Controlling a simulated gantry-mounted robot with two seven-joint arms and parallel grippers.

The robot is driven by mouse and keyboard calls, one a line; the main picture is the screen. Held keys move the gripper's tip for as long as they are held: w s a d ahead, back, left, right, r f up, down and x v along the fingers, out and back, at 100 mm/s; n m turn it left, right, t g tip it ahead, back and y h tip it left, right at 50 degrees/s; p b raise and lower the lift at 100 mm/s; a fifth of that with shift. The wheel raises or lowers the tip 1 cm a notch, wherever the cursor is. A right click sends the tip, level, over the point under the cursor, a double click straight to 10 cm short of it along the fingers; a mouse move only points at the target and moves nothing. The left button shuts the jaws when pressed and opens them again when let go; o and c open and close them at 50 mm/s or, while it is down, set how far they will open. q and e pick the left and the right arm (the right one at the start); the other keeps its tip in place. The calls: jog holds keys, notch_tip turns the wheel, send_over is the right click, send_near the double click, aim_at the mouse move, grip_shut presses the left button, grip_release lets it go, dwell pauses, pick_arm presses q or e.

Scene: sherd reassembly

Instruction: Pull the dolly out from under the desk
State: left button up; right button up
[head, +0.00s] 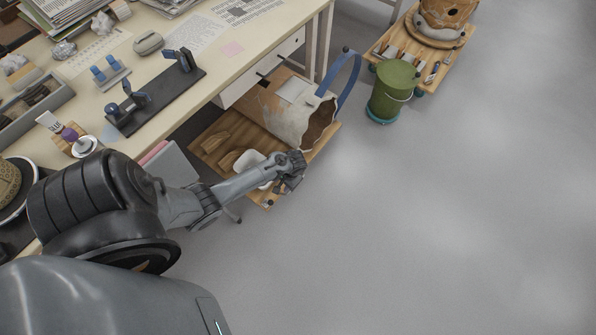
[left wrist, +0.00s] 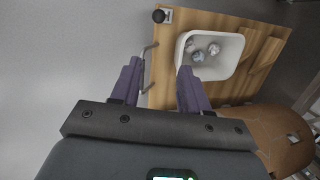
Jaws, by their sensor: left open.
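The wooden dolly (head: 212,143) is partly under the desk (head: 225,62), with its near end out over the floor. It carries a large broken jar (head: 290,118), wooden pieces and a white tub (head: 247,163). In the left wrist view the dolly (left wrist: 200,22) has a thin metal handle (left wrist: 149,66) on its edge, and the tub (left wrist: 228,65) holds crumpled bits. My left gripper (head: 291,172) is at the dolly's near end. In the wrist view its open fingers (left wrist: 157,72) straddle the handle, apart from each other; contact cannot be told. My right gripper is not in view.
A blue strap (head: 347,82) arches beside the jar's mouth. A green bucket (head: 393,92) stands on the floor to the right, near a second loaded dolly (head: 408,48). A grey panel (head: 170,168) stands below the desk edge. The floor at right is clear.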

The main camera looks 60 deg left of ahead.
pick_arm(q)
jog(key=w+a+f+t+b, duration=0.2)
jog(key=w+a+f+b, duration=0.1)
jog(key=w+f+b, duration=0.85)
jog(key=shift+n, duration=0.3)
jog(key=f+b, duration=0.2)
jog(key=b, duration=0.1)
jog(key=s+a+f+b, duration=0.1)
jog(key=f+b, duration=0.2)
jog(key=s+a+f+b, duration=0.1)
jog(key=f+b, duration=0.2)
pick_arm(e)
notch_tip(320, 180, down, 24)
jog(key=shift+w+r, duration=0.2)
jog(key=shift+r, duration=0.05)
pick_arm(q)
grip_shut()
